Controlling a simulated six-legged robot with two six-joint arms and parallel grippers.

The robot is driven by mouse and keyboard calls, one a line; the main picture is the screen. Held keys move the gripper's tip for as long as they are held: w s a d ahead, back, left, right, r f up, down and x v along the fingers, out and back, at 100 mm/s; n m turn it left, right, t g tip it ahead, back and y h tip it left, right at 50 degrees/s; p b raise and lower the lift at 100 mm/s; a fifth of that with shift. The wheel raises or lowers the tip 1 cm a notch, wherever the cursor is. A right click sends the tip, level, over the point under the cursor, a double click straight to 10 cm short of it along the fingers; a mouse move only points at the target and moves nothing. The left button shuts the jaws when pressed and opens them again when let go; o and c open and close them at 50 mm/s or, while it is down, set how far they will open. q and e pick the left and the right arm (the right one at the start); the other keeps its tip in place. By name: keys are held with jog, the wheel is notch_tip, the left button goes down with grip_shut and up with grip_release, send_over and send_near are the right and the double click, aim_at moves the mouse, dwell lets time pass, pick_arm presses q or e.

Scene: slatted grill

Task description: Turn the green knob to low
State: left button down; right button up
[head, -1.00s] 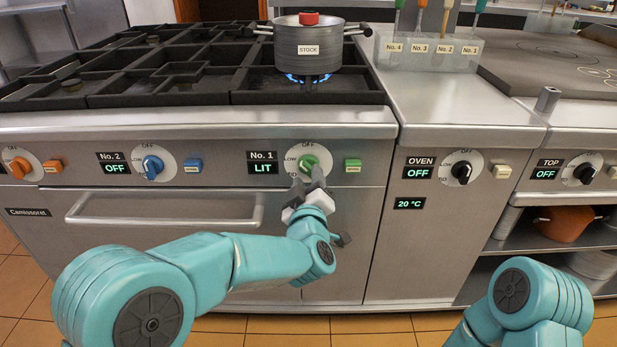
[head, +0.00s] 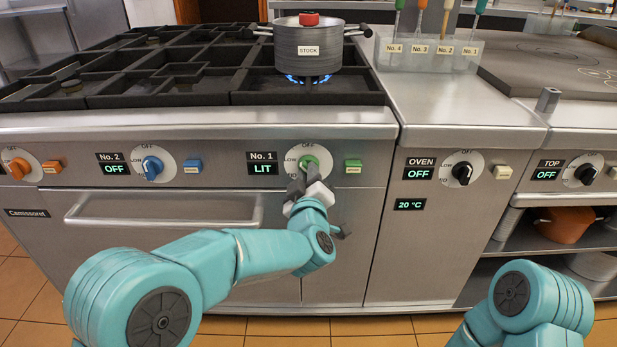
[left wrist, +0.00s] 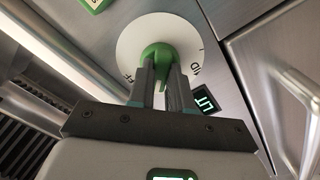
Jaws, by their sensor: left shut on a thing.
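The green knob (head: 310,160) sits on a white dial marked OFF and LOW on the stove front, beside a display reading No. 1 LIT (head: 263,163). In the left wrist view the green knob (left wrist: 158,55) shows between the two fingers. My left gripper (head: 308,178) is shut on the knob from the front and below; it also shows in the left wrist view (left wrist: 162,72). The fingers hide part of the knob, so its exact pointer setting is hard to tell. My right gripper is out of view; only part of my right arm shows.
A stock pot (head: 308,48) stands on the burner above, over a lit blue flame (head: 308,79). A green button (head: 353,166) is just right of the dial. A blue knob (head: 152,167) and an oven handle (head: 165,208) are to the left.

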pick_arm(q)
jog(key=n+b, duration=0.7)
jog(key=shift+f, duration=0.1)
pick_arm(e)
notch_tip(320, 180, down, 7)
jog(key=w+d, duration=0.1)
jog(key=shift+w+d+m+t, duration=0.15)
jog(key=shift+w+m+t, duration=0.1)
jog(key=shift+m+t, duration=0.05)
pick_arm(q)
jog(key=shift+n, duration=0.3)
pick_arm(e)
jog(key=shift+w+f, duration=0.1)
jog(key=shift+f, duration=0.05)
pick_arm(q)
jog(key=c, duration=1)
grip_release()
jog(key=shift+c, duration=0.2)
jog(key=shift+s, duration=0.1)
jog(key=s+p, duration=0.1)
jog(key=s, duration=1.5)
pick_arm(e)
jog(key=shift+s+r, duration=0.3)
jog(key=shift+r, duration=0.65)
